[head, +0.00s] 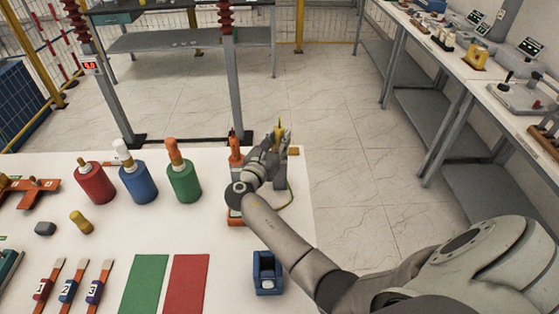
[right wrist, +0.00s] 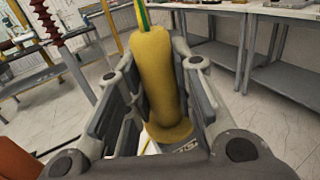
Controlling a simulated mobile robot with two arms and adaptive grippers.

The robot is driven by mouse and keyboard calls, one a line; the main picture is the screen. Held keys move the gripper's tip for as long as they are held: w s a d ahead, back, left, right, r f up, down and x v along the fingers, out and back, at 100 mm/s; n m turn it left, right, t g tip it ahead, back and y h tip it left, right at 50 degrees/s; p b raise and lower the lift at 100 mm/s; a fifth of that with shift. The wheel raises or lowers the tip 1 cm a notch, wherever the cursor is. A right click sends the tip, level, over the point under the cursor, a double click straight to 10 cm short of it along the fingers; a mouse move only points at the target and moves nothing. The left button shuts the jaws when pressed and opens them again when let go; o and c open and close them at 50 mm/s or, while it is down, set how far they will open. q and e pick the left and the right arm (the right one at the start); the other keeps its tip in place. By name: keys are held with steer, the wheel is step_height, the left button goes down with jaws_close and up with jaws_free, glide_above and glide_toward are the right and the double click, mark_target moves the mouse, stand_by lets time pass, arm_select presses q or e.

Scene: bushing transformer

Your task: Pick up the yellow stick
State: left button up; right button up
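The yellow stick shows in the right wrist view (right wrist: 155,75) as an upright, thick yellow handle with a wider collar at its bottom and a thin green-and-yellow part on top. In the head view only its yellow tip (head: 280,126) shows above my right gripper (head: 270,150). In the right wrist view the fingers of my right gripper (right wrist: 158,95) stand on both sides of the handle, close to it. Whether both pads press on it I cannot tell. The lower end of the stick is hidden by my gripper. My left gripper is not in view.
An orange-handled tool (head: 235,149) stands just left of my right gripper. Green (head: 184,183), blue (head: 138,184) and red (head: 95,184) cylinders stand further left on the white table (head: 130,232). A blue holder (head: 267,275) sits near the table's right edge. A metal post (head: 233,85) rises behind.

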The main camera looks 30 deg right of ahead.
jaws_close()
steer(key=shift+r, duration=0.1)
